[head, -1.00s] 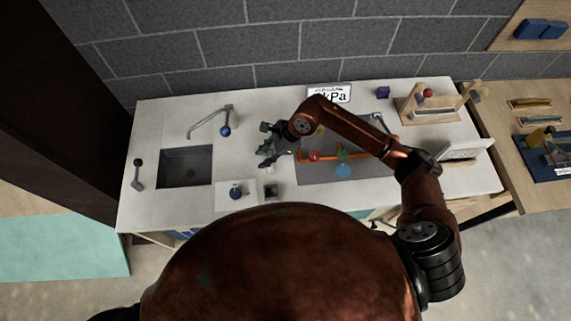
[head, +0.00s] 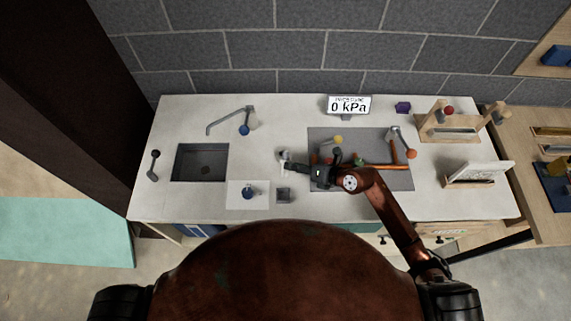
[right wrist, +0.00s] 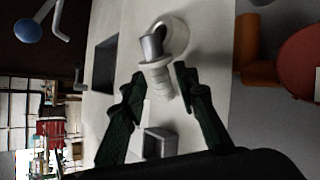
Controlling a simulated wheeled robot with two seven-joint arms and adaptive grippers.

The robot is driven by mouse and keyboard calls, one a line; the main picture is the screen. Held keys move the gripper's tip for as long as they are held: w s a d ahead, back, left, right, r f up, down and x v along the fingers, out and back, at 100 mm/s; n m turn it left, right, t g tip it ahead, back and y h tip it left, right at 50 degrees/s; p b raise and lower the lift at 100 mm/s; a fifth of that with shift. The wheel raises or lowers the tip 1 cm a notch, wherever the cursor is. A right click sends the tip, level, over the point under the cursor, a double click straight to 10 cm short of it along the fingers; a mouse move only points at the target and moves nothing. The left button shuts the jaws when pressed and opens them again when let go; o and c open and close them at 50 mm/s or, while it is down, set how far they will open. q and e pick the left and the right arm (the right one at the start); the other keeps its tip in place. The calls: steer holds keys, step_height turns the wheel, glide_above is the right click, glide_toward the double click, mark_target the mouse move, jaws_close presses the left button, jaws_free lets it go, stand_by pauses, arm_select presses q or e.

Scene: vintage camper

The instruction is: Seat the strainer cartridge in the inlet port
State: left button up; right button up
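The strainer cartridge (right wrist: 158,78), a white ridged piece, lies between the fingertips of my right gripper (right wrist: 160,76); both fingers appear to press its sides. A grey cylinder (right wrist: 151,45) shows at its far end, overlapping a white round fitting (right wrist: 176,32) on the counter, which looks like the inlet port. I cannot tell whether the two touch. In the head view my right gripper (head: 293,166) reaches left, with a small pale piece (head: 284,156) at its tips. My left gripper is not in view.
A grey square open box (head: 283,195) and a blue-knobbed part on a white mat (head: 236,200) stand in front. The sink (head: 200,162) and faucet (head: 225,118) are left. Orange pipes (head: 396,150) lie right. A gauge sign (head: 349,106) reads 0 kPa.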

steer(key=x, duration=0.3)
steer(key=shift+w+a+f, duration=0.1)
steer(key=shift+a, duration=0.15)
steer(key=shift+c, duration=0.2)
jaws_close()
